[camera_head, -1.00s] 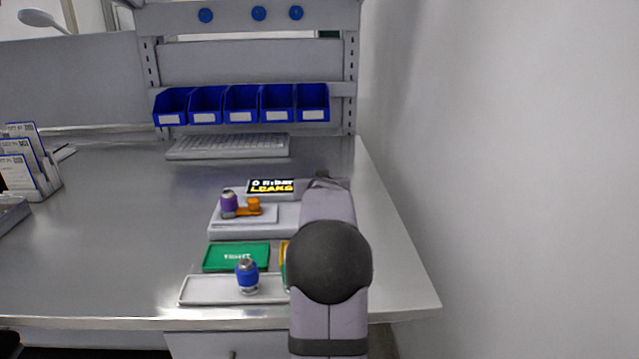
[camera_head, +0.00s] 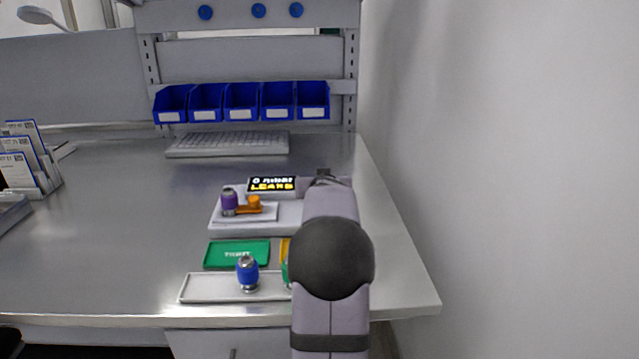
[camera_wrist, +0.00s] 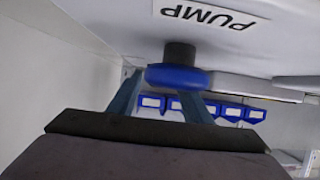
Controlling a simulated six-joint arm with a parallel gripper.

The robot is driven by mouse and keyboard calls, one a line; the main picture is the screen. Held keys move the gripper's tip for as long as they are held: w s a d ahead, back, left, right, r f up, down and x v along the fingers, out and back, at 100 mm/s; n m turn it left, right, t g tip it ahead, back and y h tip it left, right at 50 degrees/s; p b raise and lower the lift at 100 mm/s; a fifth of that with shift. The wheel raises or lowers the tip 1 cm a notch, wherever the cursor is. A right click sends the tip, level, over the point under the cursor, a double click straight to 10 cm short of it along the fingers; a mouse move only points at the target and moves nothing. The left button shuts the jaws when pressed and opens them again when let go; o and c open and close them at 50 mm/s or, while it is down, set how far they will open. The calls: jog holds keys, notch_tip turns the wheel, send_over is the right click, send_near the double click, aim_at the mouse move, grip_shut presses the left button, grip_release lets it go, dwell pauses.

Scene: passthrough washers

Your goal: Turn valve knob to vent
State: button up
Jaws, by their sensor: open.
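A round blue knob (camera_wrist: 180,77) on a short dark stem shows close up in the wrist view, against a white surface with a PUMP label (camera_wrist: 212,14) that appears upside down. My gripper (camera_wrist: 155,92) is open, with its two blue-grey fingers reaching toward the knob. I cannot tell whether they touch it. In the head view my arm hides this knob, and only a dark bit of my gripper (camera_head: 322,176) shows. A small display (camera_head: 271,184) reads a mbar value and LEAKS. No vent marking is visible.
A purple fitting (camera_head: 229,201) and an orange piece (camera_head: 250,205) sit on a white block left of my arm. In front are a green tray (camera_head: 236,254) and a pale tray (camera_head: 208,288) with a blue fitting (camera_head: 247,272).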

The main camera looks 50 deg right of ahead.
jog(key=shift+v, duration=3.6)
